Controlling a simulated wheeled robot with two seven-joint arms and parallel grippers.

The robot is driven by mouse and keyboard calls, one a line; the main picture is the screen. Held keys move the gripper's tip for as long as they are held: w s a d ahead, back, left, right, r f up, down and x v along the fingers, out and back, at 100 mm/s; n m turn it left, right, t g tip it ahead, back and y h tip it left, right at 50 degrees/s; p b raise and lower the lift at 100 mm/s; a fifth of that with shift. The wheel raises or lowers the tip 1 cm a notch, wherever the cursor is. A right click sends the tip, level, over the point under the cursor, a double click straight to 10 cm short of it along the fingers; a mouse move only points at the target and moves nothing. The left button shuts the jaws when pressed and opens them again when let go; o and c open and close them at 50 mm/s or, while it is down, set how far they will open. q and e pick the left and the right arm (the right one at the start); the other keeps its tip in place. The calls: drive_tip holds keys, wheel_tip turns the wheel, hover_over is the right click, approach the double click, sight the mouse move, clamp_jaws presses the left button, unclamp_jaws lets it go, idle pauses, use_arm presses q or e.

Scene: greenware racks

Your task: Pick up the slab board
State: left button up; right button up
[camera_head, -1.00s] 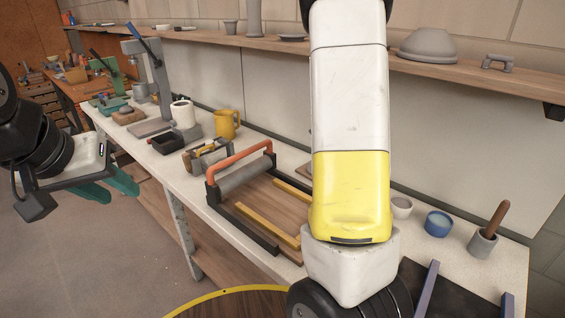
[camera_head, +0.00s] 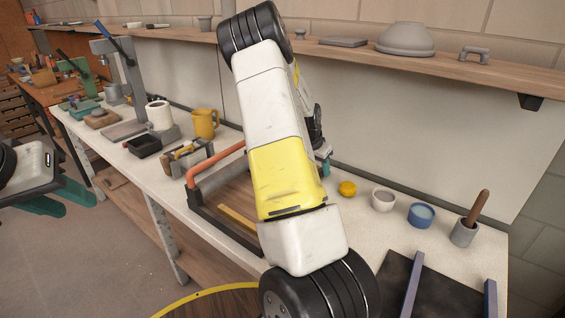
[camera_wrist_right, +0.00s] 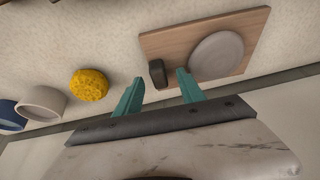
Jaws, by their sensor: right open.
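The slab board (camera_wrist_right: 172,42) is a light wooden board in the right wrist view, carrying a round grey clay slab (camera_wrist_right: 216,55). A dark block (camera_wrist_right: 157,72), perhaps a grip, sits at the board's near edge. My right gripper (camera_wrist_right: 158,80) is open, its teal fingers pointing at that edge. The block appears between the fingertips in the picture; I cannot tell whether they touch it or how far above it they are. In the head view my right arm hides the board. My left gripper (camera_head: 62,198) is open and empty at the left, beside the bench over the floor.
A yellow sponge (camera_head: 347,188), white cup (camera_head: 383,199), blue cup (camera_head: 421,214) and grey mortar-like pot (camera_head: 464,233) line the bench's back right. A roller frame (camera_head: 236,246) stands left of my right arm. A wall shelf (camera_head: 350,53) runs above the bench.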

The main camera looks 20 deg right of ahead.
drive_tip(key=shift+f, duration=0.15)
drive_tip(key=shift+d, duration=0.1)
clamp_jaws()
